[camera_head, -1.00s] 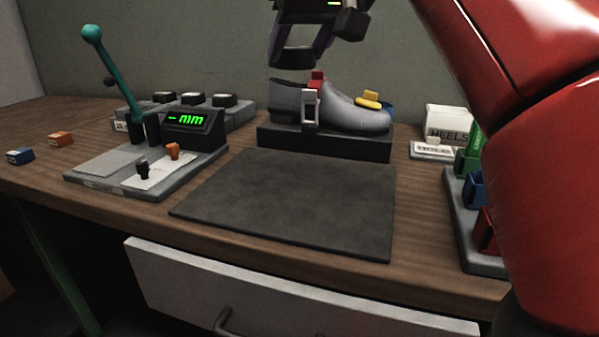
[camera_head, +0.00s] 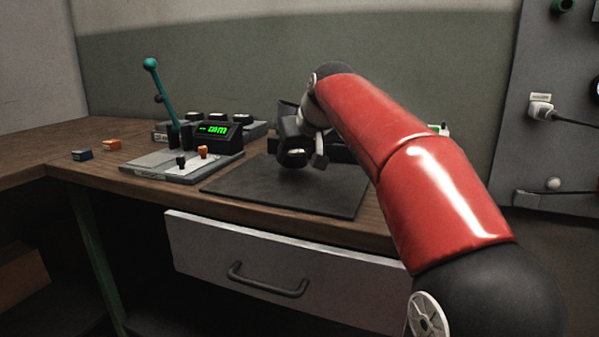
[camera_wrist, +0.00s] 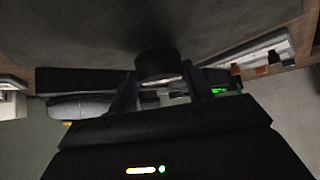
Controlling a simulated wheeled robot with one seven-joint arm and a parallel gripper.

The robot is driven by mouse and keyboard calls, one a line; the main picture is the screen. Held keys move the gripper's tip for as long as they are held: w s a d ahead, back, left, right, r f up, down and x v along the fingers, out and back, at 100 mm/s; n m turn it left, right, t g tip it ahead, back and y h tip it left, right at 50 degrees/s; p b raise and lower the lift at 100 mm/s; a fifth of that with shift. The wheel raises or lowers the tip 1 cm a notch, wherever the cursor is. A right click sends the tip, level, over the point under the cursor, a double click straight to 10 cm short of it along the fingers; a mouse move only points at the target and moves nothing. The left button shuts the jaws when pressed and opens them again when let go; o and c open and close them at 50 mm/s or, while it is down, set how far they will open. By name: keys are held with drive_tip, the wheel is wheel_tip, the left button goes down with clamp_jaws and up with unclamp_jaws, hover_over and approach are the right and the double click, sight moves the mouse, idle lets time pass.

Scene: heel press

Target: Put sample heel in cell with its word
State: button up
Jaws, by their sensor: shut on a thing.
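My gripper (camera_wrist: 160,90) is shut on a dark, rounded piece, apparently the sample heel (camera_wrist: 158,63), which shows between its two fingers in the wrist view. The heel's lower edge shows a pale rim. Behind the press lever is a grey tray (camera_head: 258,130) with several dark-topped round pieces. Words on its cells are too small to read.
A teal lever (camera_head: 163,95) stands beside a display (camera_head: 217,134) with green characters. A grey plate (camera_head: 150,165) carries black and orange knobs. Orange (camera_head: 110,145) and blue (camera_head: 82,154) blocks lie at left. The grey shoe (camera_wrist: 82,108) shows in the wrist view. A drawer (camera_head: 290,265) is below.

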sight(299, 161)
wheel_tip(299, 161, down, 3)
drive_tip(key=shift+f+b, duration=0.1)
drive_tip(key=shift+b, duration=0.95)
drive_tip(key=o, duration=1.1)
